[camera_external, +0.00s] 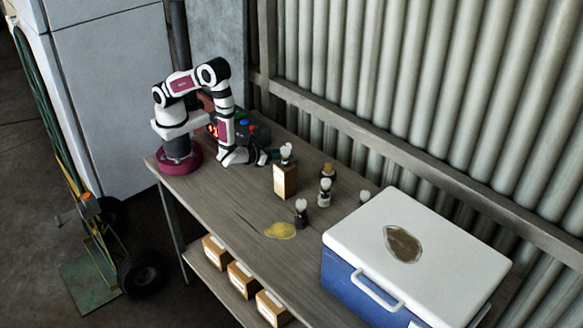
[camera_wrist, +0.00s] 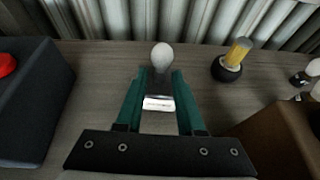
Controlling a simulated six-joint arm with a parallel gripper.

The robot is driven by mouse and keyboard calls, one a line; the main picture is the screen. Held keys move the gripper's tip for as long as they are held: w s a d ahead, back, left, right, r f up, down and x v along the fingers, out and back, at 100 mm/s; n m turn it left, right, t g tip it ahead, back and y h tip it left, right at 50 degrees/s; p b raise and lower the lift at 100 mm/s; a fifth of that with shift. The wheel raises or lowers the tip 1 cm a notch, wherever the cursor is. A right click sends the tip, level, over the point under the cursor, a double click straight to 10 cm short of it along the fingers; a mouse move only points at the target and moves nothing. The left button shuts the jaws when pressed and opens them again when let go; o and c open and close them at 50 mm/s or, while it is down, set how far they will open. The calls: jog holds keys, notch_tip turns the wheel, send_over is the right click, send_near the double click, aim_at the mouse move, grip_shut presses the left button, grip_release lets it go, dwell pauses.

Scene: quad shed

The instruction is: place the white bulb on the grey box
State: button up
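A white bulb (camera_wrist: 162,57) stands out beyond the fingertips in the wrist view, with a dark neck and a silvery lower part between the fingers. My gripper (camera_wrist: 159,82) has its two green fingers close against both sides of the neck. In the external view my gripper (camera_external: 268,155) is low over the table, beside the cardboard box. A bulb (camera_external: 287,148) shows there above that box; I cannot tell whether it is the same one. The dark grey box (camera_external: 262,133) with coloured buttons is behind the arm; it is at the left in the wrist view (camera_wrist: 30,115).
The brown cardboard box (camera_external: 285,181) is close to the gripper's right in the wrist view (camera_wrist: 275,145). Beyond are a yellow piece in a black holder (camera_wrist: 238,54) and several bulbs in holders. A white-lidded cooler (camera_external: 440,240) fills the table's far right. A corrugated wall (camera_external: 400,70) bounds the back.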

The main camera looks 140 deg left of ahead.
jog(key=shift+o, duration=0.4)
jog(key=shift+d+r, duration=0.1)
jog(key=shift+r, duration=0.15)
jog(key=w+v, duration=0.1)
jog(key=v, duration=1.1)
jog(key=s+d+r+n+g+h, duration=0.1)
jog(key=s+r+n+g+h, duration=0.3)
jog(key=s+r+n, duration=0.5)
jog(key=s+d+r+n+t+h, duration=0.2)
jog(key=s+d+r+n+h, duration=0.1)
jog(key=s+d+h, duration=0.4)
jog(key=d+n, duration=0.1)
jog(key=d, duration=0.1)
jog(key=shift+d+r+t+h, duration=0.35)
jog(key=shift+r+t+h, duration=0.05)
